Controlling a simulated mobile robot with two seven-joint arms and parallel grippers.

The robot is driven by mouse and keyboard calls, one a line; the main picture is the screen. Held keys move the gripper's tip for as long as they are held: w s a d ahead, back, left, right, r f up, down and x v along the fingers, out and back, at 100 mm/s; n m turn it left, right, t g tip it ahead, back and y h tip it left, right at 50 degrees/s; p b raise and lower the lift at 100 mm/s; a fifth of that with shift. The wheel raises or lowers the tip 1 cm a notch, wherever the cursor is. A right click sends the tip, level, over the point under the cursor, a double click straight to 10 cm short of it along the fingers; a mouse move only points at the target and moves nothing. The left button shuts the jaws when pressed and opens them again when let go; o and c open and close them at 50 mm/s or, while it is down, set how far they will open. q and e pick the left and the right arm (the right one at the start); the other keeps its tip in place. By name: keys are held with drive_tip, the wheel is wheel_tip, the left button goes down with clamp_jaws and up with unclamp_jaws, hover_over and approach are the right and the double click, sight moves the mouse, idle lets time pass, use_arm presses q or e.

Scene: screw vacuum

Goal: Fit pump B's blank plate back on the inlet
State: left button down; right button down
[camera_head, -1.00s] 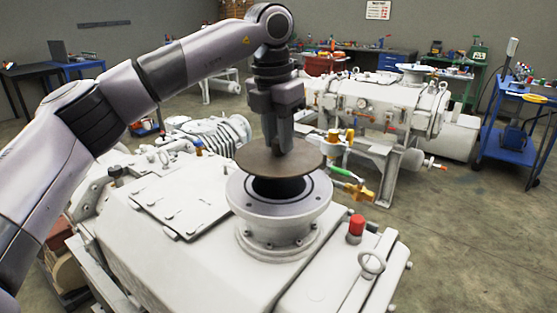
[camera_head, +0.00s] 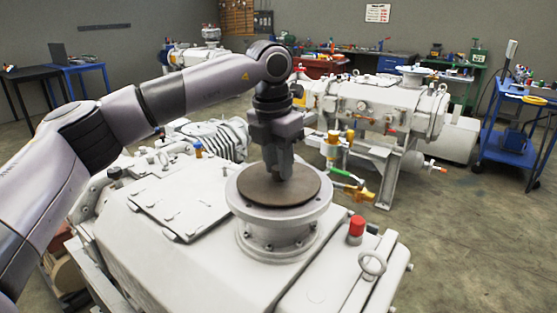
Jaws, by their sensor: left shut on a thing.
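The blank plate (camera_head: 262,190) is a round brown disc. It lies level over the top of the white inlet flange (camera_head: 279,219) on the near pump (camera_head: 190,255), covering the dark opening. The flange's pale rim shows around the plate. My left gripper (camera_head: 279,175) points straight down and is shut on the plate near its middle. The grip point itself is hidden behind the fingers. My right gripper is not in view.
A red-capped fitting (camera_head: 356,228) and a lifting eye (camera_head: 372,263) stand on the pump right of the flange. Another white pump (camera_head: 375,105) stands behind. A blue cart (camera_head: 512,140) is at the right. The floor between is clear.

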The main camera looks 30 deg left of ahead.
sight(273, 183)
use_arm(q)
drive_tip(key=shift+f, duration=0.15)
drive_tip(key=c, duration=0.9)
unclamp_jaws()
drive_tip(key=shift+r, duration=0.4)
drive_tip(key=r, duration=0.4)
drive_tip(key=s+r, duration=0.1)
drive_tip(key=r, duration=0.3)
drive_tip(key=r+p, duration=0.1)
drive_tip(key=r, duration=0.3)
drive_tip(key=shift+s+a+r, duration=0.15)
drive_tip(key=shift+s+r, duration=0.05)
drive_tip(key=shift+s, duration=0.05)
drive_tip(key=shift+f, duration=0.1)
